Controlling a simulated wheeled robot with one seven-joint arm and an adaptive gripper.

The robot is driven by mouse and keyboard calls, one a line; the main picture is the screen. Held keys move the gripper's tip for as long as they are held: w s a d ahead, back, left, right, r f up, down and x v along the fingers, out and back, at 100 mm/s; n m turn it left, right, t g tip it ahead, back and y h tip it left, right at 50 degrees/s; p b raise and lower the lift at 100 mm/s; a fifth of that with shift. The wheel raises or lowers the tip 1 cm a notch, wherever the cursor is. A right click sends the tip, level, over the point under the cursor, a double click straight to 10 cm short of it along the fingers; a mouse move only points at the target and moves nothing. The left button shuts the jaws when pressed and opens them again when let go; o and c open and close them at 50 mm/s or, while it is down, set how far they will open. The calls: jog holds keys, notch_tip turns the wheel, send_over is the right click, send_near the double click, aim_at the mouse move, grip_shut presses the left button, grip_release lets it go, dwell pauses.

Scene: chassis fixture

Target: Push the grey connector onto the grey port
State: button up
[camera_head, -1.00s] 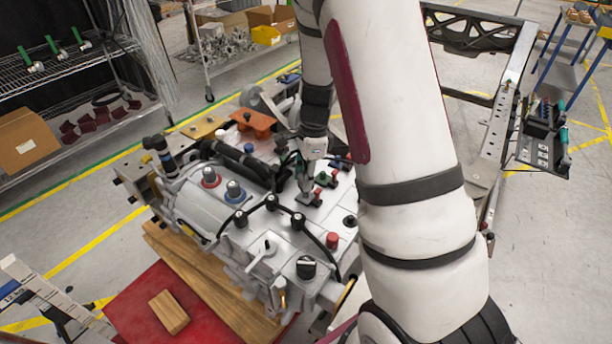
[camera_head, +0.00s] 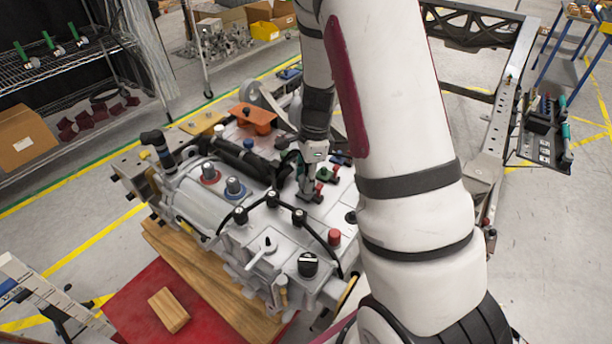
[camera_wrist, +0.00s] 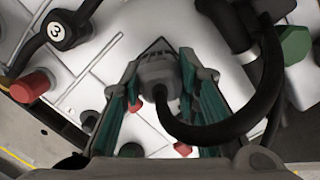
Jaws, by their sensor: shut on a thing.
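My gripper (camera_wrist: 163,62) has teal-lined fingers, shut on the grey connector (camera_wrist: 157,72), a rounded plug with a thick black cable curving off to the right. In the head view my gripper (camera_head: 304,190) is low over the top of the white housing, among small red and green connectors. The grey connector is too small to make out clearly there. I cannot pick out the grey port; the gripper and connector may cover it. Whether the connector touches the housing or is seated, I cannot tell.
The white housing (camera_head: 262,240) stands on wooden blocks over a red mat. A black cable with numbered clips (camera_head: 300,217) runs close to the gripper. A red cap (camera_head: 334,237) and a green connector (camera_head: 325,174) are nearby. A shelf (camera_head: 62,70) stands at the left.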

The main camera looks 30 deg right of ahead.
jog(key=shift+f, duration=0.5)
dwell(0.4)
jog(key=o, duration=1.2)
jog(key=shift+c, duration=0.2)
jog(key=shift+r, duration=0.1)
jog(key=shift+r+p, duration=1.35)
jog(key=shift+r, duration=1.6)
